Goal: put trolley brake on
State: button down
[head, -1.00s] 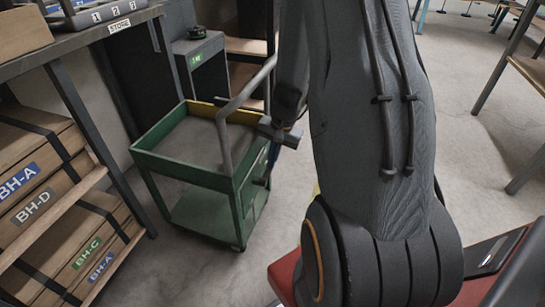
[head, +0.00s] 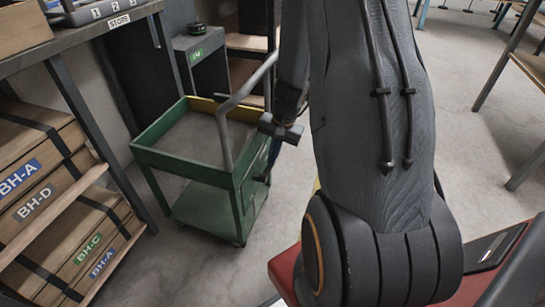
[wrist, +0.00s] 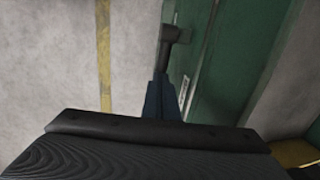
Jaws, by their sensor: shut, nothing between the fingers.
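The trolley (head: 195,170) is a green two-deck cart with a grey tube handle (head: 240,95), standing left of my arm in the head view. My gripper (head: 281,130) is shut and empty, just above and beside the lever.
A shelf rack with labelled boxes (head: 45,195) stands at the left. A dark cabinet (head: 200,60) is behind the trolley. Tables (head: 530,70) stand at the right. The floor (head: 450,130) between is clear, with a yellow line (wrist: 104,60) in the wrist view.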

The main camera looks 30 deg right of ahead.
notch_tip(320, 180, up, 9)
jog(key=d+p, duration=0.2)
jog(key=p, duration=0.7)
jog(key=shift+s+d+r, duration=0.2)
jog(key=shift+d, duration=0.05)
jog(key=m+p, duration=0.4)
jog(key=m, duration=0.5)
jog(key=m+g+y+p, duration=0.1)
jog(key=m+p, duration=0.3)
jog(key=m, duration=0.5)
jog(key=shift+s, duration=0.1)
jog(key=shift+f, duration=0.15)
jog(key=b+x, duration=0.1)
jog(key=x, duration=0.8)
jog(key=shift+a+f, duration=0.25)
jog(key=shift+f, duration=0.1)
